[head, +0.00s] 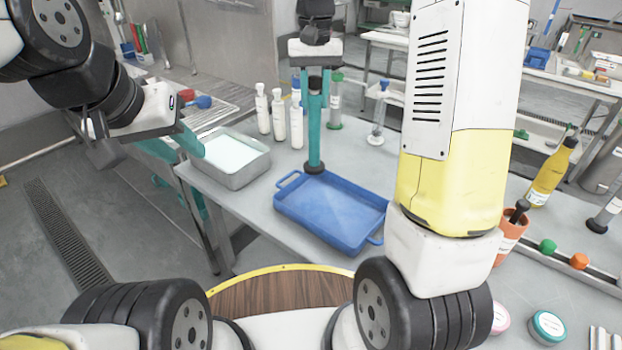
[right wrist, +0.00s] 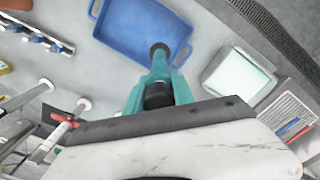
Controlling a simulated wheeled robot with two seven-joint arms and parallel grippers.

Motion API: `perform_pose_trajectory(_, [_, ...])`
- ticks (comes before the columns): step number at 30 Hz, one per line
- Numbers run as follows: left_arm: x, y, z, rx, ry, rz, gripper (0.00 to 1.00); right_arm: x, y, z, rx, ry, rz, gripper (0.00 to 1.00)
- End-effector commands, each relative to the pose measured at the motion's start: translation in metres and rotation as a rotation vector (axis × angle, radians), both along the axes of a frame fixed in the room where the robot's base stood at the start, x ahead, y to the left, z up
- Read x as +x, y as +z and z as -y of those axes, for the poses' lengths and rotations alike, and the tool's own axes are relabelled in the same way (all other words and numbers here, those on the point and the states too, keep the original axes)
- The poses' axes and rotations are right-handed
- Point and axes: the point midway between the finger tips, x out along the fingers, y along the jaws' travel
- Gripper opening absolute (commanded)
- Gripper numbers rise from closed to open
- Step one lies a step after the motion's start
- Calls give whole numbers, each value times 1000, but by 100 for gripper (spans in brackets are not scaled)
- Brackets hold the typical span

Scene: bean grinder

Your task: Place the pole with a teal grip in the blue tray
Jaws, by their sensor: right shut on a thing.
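The pole with a teal grip (head: 315,140) hangs upright with a black lower end. My right gripper (head: 315,86) is shut on its upper part. The tray is empty. My left gripper (head: 185,140) is at the left, away from the pole; its finger gap is not clear.
A metal pan with pale contents (head: 236,158) stands left of the tray. Several white bottles (head: 279,115) and a green-topped cylinder (head: 335,105) stand behind it. An orange cup (head: 510,232) and a yellow bottle (head: 549,175) are at the right. My right arm hides part of the table.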

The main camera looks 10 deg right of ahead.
Motion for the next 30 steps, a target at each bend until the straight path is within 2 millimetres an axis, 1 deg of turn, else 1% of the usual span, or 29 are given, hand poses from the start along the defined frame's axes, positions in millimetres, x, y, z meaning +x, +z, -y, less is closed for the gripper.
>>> perform_pose_trajectory(2, [0, 0, 0, 0, 0, 0, 36, 2, -2, 1, 0, -1, -1, 0])
perform_pose_trajectory(3, [0, 0, 0, 0, 0, 0, 36, 2, -5, 2, -1, 0, -2, 0])
perform_pose_trajectory(5, [0, 0, 0, 0, 0, 0, 36, 3, -15, 2, -1, 0, -3, 0])
perform_pose_trajectory(10, [0, 0, 0, 0, 0, 0, 36, 2, -47, 2, -1, 2, -4, 0])
perform_pose_trajectory(12, [0, 0, 0, 0, 0, 0, 36, 2, -56, 2, -1, 2, -3, 0])
perform_pose_trajectory(17, [0, 0, 0, 0, 0, 0, 36, 3, -67, 2, 0, 0, -1, 0])
perform_pose_trajectory(24, [0, 0, 0, 0, 0, 0, 36, 2, -98, 2, 0, 0, -2, 0])
perform_pose_trajectory(30, [0, 0, 0, 0, 0, 0, 36, 3, -99, 2, 0, 0, 1, 0])
